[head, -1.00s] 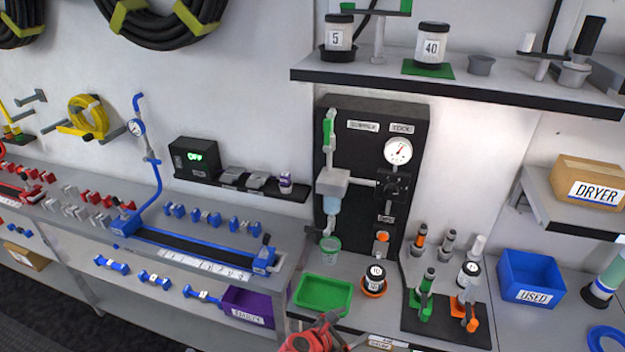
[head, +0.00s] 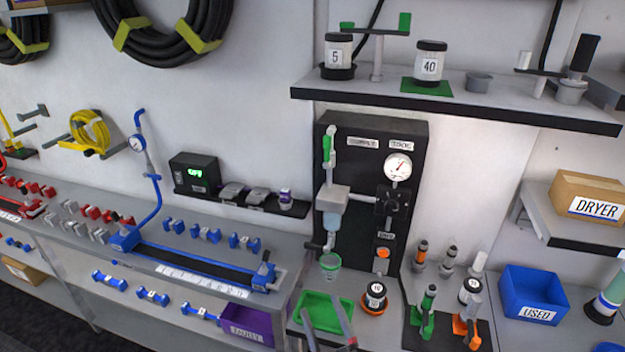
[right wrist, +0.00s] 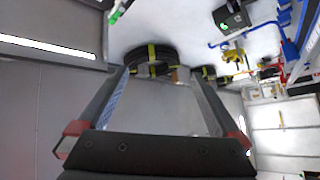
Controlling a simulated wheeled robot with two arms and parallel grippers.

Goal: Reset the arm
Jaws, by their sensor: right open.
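My right gripper (head: 325,308) shows at the bottom middle of the head view. Its two grey fingers are spread apart over the green tray (head: 315,296) and hide part of it. Nothing is held between them. In the right wrist view my right gripper (right wrist: 162,74) is open and empty, its fingers pointing towards the wall with black hose coils (right wrist: 150,58). My left gripper is in neither view.
The black panel (head: 410,135) with a gauge stands behind the tray. An orange dish with a jar (head: 376,292) is right of the fingers. A blue used bin (head: 532,290) is further right, a purple faulty bin (head: 247,326) to the left. A shelf (head: 470,106) hangs above.

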